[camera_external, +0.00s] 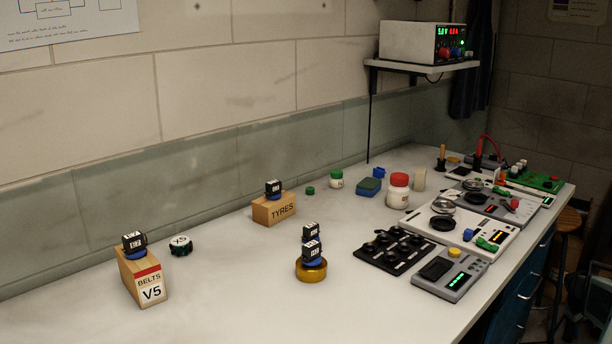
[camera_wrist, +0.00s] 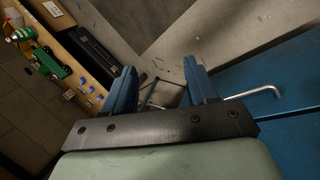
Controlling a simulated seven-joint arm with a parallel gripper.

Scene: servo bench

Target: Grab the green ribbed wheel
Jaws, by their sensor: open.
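No single thing is clearly a green ribbed wheel. A small green round piece (camera_external: 310,190) lies on the bench near a green-lidded jar (camera_external: 336,178); ribs are too small to tell. Another green piece (camera_external: 487,243) sits on a white panel at the right. The wrist view shows a green object (camera_wrist: 50,63) at the left, on or by the bench edge; its exact form is unclear. My gripper (camera_wrist: 160,75) shows only in the wrist view, its two blue fingers apart with nothing between them. It points past the bench edge, towards the floor.
Blue drawers (camera_wrist: 285,85) with a metal handle (camera_wrist: 255,93) are right of my fingers. The bench's front left (camera_external: 230,310) is clear.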

